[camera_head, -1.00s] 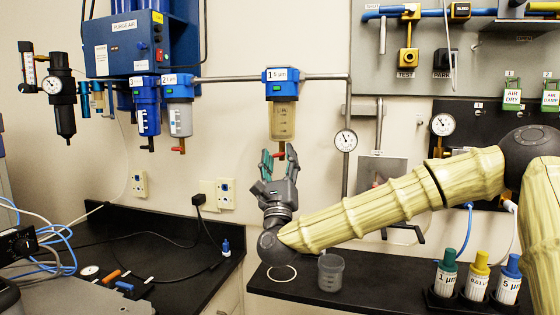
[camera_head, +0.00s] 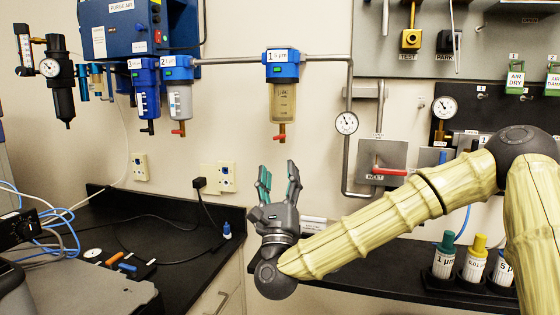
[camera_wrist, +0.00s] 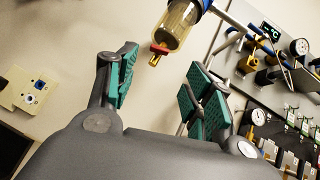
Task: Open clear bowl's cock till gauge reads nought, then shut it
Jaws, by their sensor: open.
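The clear bowl (camera_head: 282,103) hangs under the blue filter head labelled 1; it is amber-tinted. Its cock (camera_head: 280,137) has a red handle and brass stem at the bottom. The cock also shows in the wrist view (camera_wrist: 158,49), beyond and between my fingertips, with the handle across the stem. The round gauge (camera_head: 346,122) is on the pipe to the right; its needle is too small to read surely. My gripper (camera_head: 278,172) is open, empty, pointing up below the cock and apart from it.
Filters 2 (camera_head: 179,99) and 3 (camera_head: 146,101) hang to the left. An inlet valve with a red lever (camera_head: 390,172) is at right. Capped bottles (camera_head: 475,259) stand on the right counter. The wall around the cock is clear.

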